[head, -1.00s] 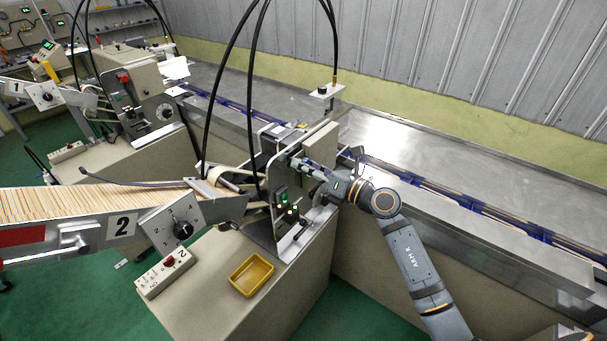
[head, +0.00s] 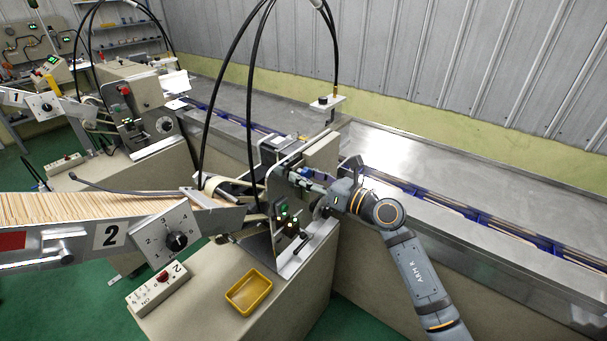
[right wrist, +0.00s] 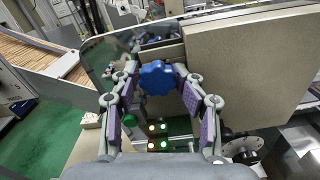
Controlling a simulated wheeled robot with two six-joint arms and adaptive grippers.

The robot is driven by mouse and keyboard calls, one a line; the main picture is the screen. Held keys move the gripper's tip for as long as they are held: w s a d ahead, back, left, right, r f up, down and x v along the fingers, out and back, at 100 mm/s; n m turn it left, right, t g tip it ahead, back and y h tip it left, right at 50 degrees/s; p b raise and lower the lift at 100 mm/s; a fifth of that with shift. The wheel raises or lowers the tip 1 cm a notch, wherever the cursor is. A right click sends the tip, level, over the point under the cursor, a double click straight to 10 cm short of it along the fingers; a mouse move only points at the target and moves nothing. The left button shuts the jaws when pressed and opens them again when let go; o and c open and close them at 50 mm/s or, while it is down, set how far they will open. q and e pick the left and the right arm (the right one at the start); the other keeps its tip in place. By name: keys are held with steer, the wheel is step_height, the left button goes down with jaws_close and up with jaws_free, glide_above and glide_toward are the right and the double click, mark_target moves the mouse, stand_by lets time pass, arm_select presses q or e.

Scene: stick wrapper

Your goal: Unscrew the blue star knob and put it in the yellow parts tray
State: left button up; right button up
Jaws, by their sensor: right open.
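The blue star knob (right wrist: 158,77) is on the upright plate of machine 2, in the upper middle of the right wrist view. My right gripper (right wrist: 156,88) is open, with one finger on each side of the knob. Whether the fingers touch it is hard to tell. In the head view my right gripper (head: 308,181) reaches the machine's plate from the right and largely hides the knob. The yellow parts tray (head: 248,291) sits empty on the beige cabinet top, below and left of the gripper. My left gripper is out of view.
Lit green buttons (head: 284,210) and a lever sit just below the gripper. A beige block (right wrist: 250,70) stands close right of the knob. Black cables (head: 252,100) hang over the machine. A white switch box (head: 157,288) lies left of the tray.

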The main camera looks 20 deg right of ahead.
steer(key=m+p, duration=0.1)
steer(key=p, duration=0.1)
steer(key=r+m+p, duration=0.1)
steer(key=m+p, duration=0.2)
steer(key=p, duration=0.2)
steer(key=shift+r, duration=0.3)
steer(key=m+p, duration=0.8)
steer(key=p, duration=0.1)
steer(key=shift+m, duration=0.3)
steer(key=shift+f+m+p, duration=0.2)
steer(key=shift+m+p, duration=0.4)
steer(key=shift+m, duration=0.4)
steer(key=shift+f+m+b, duration=0.55)
steer(key=shift+m, duration=0.65)
steer(key=m, duration=0.9)
steer(key=shift+s+r, duration=0.1)
steer(key=shift+s, duration=0.1)
steer(key=shift+w+m, duration=0.1)
steer(key=shift+m, duration=0.7)
steer(key=shift+w, duration=0.1)
steer(key=shift+c, duration=0.4)
